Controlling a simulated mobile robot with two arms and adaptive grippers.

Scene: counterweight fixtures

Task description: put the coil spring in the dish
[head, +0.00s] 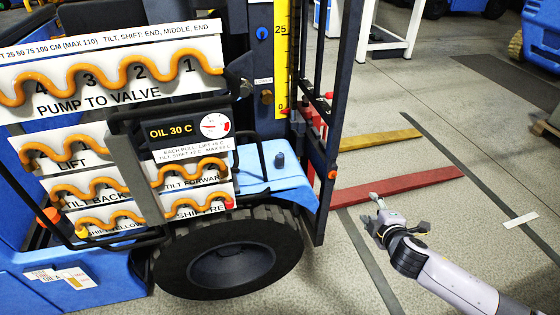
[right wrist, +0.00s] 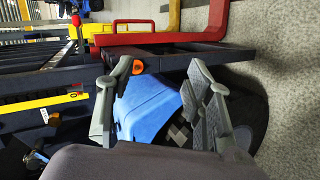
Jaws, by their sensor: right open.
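I cannot make out a coil spring or a dish in either view. My right gripper (head: 376,212) reaches in from the lower right in the head view, over the floor beside the forklift's front. In the right wrist view the right gripper (right wrist: 162,72) has its two grey fingers spread apart with nothing between them. Behind the fingers are the blue forklift body (right wrist: 148,105) and a dark tyre. My left gripper is not in view.
A blue forklift (head: 265,185) with orange wavy hoses on labelled white panels fills the left. A red bar (head: 400,186) and a yellow bar (head: 380,139) extend from its dark mast (head: 335,120). A white-legged stand (head: 390,45) is behind. Grey floor (head: 460,215) is open at right.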

